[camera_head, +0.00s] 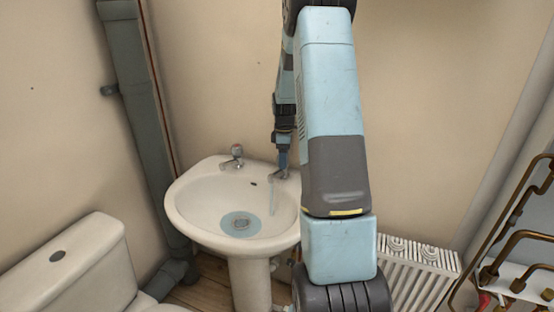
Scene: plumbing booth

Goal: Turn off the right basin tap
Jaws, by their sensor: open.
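The white basin (192,212) stands on a pedestal against the wall. The left tap (235,155) has a rounded top and shows no stream. My gripper (284,163) points down at the right tap, its fingers over the top of the tap. It is open. The tap's handle is mostly hidden by the fingers, and I cannot tell whether they touch it. Blue water (255,223) lies around the drain.
A toilet cistern (75,265) is at the lower left. A grey waste pipe (130,70) runs down the wall. A white radiator (415,272) and copper pipes (525,236) are at the right. My arm hides the basin's right edge.

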